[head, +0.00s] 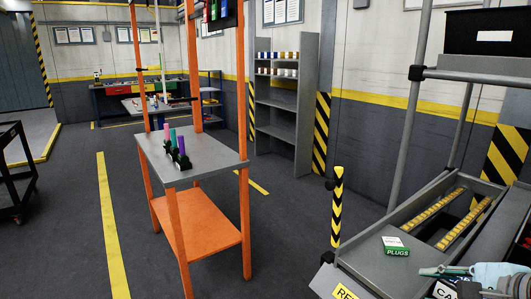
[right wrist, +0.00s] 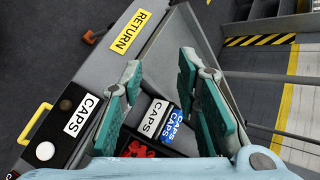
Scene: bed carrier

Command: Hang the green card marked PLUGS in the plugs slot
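The green and white card marked PLUGS (head: 396,246) lies on the grey surface of the slanted workstation (head: 365,258) at the right of the head view. I cannot make out the card in the right wrist view. My right gripper (head: 440,271) is just to the lower right of the card, apart from it. In the right wrist view the right gripper (right wrist: 160,100) has its teal fingers spread, with nothing held between them. My left gripper is not in view. I cannot identify the plugs slot; coloured cards (head: 217,10) hang high on the orange-framed stand, cut off by the top edge.
Blue and white CAPS cards (right wrist: 175,130) and red parts (right wrist: 137,150) lie beyond the fingers. The RETURN label (right wrist: 132,32) is on the workstation edge. The orange stand (head: 205,222) holds coloured cylinders (head: 177,147). A striped post (head: 337,205) stands beside the workstation. Floor between is clear.

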